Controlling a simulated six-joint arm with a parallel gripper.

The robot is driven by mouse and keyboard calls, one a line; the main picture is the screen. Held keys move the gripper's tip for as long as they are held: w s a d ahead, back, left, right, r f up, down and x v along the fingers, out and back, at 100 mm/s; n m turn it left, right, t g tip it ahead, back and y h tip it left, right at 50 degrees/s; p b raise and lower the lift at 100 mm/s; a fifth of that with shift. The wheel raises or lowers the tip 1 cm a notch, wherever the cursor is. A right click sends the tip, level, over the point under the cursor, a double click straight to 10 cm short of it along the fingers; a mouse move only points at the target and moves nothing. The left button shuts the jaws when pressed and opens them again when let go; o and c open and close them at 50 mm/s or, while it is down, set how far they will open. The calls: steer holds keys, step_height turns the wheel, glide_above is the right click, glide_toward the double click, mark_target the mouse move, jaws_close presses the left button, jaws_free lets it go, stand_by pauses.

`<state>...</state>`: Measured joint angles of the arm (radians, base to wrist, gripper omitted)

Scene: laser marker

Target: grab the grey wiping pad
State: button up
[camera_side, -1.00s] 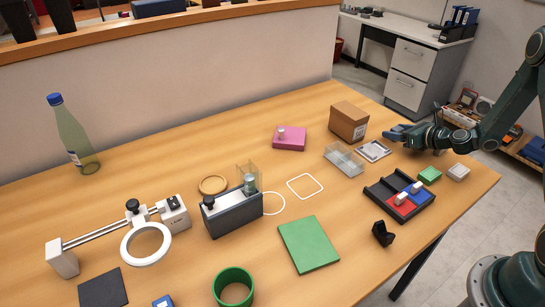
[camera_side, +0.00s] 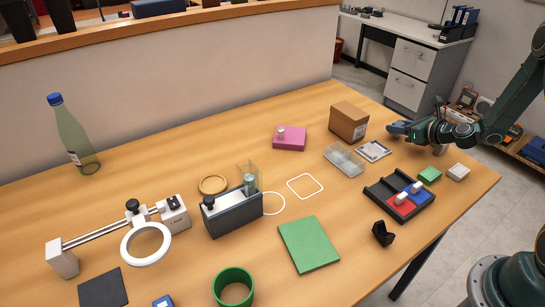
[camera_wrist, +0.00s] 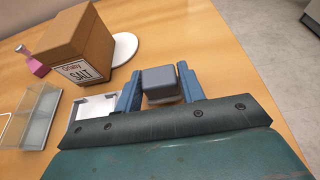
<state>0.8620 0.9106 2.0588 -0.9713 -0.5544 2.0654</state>
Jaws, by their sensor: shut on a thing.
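The grey wiping pad (camera_wrist: 161,84) is a small rounded block with a paler underside, seen in the wrist view between my two blue fingers. My gripper (camera_wrist: 160,76) is shut on it, one finger against each side. In the side view my gripper (camera_side: 397,128) is over the far right part of the table, right of the brown box. I cannot tell if the pad is clear of the table.
The brown salt box (camera_side: 349,121), a white square tray (camera_side: 374,151) and a clear box (camera_side: 343,160) stand left of my gripper. A green block (camera_side: 430,175), a pale block (camera_side: 458,172) and a black divided tray (camera_side: 417,212) lie nearer. The table's right edge is close.

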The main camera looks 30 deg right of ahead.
mark_target(400, 124)
step_height(400, 124, up, 18)
stand_by(0.6)
steer(key=shift+r, duration=0.1)
steer(key=shift+a, duration=0.1)
stand_by(0.4)
